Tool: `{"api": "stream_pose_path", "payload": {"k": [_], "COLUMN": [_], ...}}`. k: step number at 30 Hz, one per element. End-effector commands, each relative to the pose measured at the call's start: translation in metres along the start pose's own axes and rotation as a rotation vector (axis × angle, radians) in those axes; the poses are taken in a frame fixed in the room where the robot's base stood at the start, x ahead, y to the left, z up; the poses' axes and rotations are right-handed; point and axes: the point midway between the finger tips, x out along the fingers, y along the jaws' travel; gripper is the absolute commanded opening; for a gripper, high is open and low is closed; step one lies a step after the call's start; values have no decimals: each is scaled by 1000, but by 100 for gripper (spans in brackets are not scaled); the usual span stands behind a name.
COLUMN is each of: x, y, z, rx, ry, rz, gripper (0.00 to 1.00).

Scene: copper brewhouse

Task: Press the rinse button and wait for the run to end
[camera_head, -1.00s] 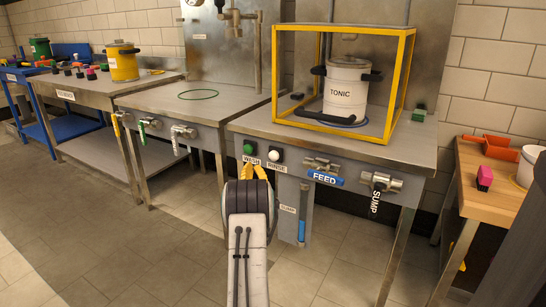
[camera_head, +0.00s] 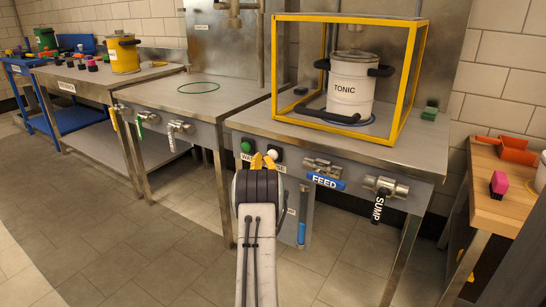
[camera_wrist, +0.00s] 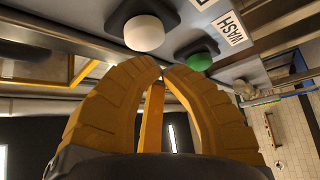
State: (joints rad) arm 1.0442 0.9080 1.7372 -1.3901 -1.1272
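The white rinse button (camera_head: 272,155) sits on the dark front panel of the steel bench, right of the green wash button (camera_head: 246,147). My gripper (camera_head: 262,161) is just in front of and below the white button, its yellow fingers partly covering the labels. In the wrist view, the white button (camera_wrist: 144,32) is above the fingertips and slightly left. The green button (camera_wrist: 200,60) is to their upper right, beside the WASH label. The fingertips (camera_wrist: 161,69) come together with nothing visible between them. I cannot tell whether they touch the white button.
A white pot marked TONIC (camera_head: 350,88) stands inside a yellow frame (camera_head: 273,65) on the bench. The blue FEED handle (camera_head: 325,181) and black SUMP handle (camera_head: 379,207) project right of the buttons. A wooden table (camera_head: 490,205) stands at the right. The floor at left is clear.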

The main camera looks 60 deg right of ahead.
Motion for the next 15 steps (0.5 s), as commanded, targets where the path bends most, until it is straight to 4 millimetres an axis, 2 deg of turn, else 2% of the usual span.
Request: {"api": "stream_pose_path", "payload": {"k": [3,4,6,15], "x": [0,0,0,0], "y": [0,0,0,0], "z": [0,0,0,0], "rx": [0,0,0,0], "ry": [0,0,0,0], "rz": [0,0,0,0], "gripper": [0,4,0,0]}}
